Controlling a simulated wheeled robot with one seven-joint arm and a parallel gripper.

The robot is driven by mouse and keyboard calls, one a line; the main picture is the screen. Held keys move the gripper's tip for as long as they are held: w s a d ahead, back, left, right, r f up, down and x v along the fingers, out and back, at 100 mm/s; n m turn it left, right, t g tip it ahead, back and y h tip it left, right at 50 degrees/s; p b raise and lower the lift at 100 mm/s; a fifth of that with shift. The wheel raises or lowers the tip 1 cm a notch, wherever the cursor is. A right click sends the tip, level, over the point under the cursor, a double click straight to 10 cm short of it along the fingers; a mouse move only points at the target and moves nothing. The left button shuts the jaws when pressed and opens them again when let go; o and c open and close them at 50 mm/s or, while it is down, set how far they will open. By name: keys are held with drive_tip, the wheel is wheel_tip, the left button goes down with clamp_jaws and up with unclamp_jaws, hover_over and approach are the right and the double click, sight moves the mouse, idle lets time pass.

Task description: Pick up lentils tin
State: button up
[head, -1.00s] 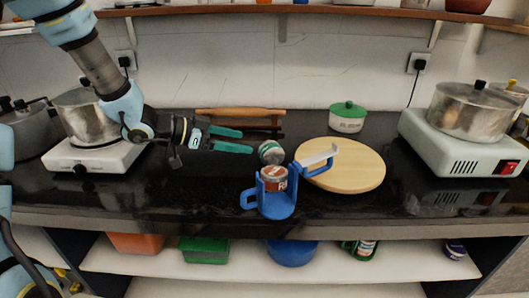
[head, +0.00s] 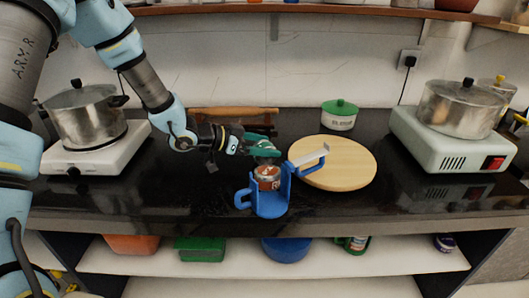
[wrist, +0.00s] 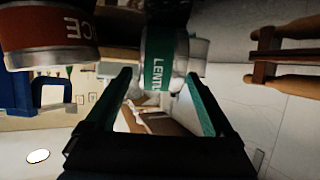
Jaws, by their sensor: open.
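The lentils tin (wrist: 164,58), silver with a green label reading "LENT…", shows in the wrist view just ahead of my gripper, between the lines of the two fingers. In the head view the fingers largely cover it, behind the blue holder. My gripper (head: 264,145) is open, its green fingers reaching right to the tin. In the wrist view the fingertips (wrist: 158,78) lie on either side of the tin's near end. I cannot tell whether they touch it.
A red-brown tin (head: 267,175) stands in a blue holder (head: 269,207) right in front; it is close by in the wrist view (wrist: 48,38). A round wooden board (head: 345,170) lies to the right. A rolling pin (head: 215,113) lies behind. A green-lidded pot (head: 339,122) stands at the back.

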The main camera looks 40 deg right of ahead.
drive_tip(key=shift+c, duration=0.3)
clamp_jaws()
idle(0.4)
